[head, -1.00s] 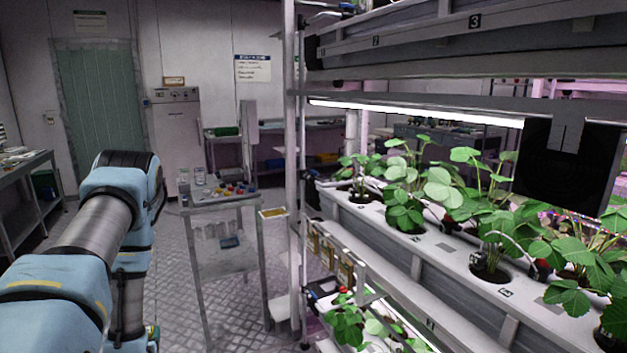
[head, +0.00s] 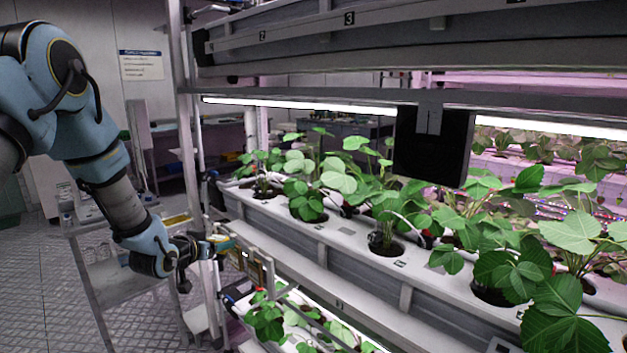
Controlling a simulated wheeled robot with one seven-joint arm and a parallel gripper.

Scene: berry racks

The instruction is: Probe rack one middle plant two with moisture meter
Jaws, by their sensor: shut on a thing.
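My gripper (head: 207,248) is at the left end of the rack, beside the upright post. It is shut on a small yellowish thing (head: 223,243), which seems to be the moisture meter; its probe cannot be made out. The middle trough (head: 340,232) is white and holds a row of leafy strawberry plants in round holes. The second plant from the left end (head: 308,197) stands right of the first plant (head: 262,178). The gripper is apart from both, lower and to their left.
A dark panel (head: 433,146) hangs from the upper shelf above the trough. A lower tier has more plants (head: 268,322). Small holders (head: 256,268) hang at the rack's left end. A grey cart (head: 120,270) stands behind my arm. White tubing runs along the trough.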

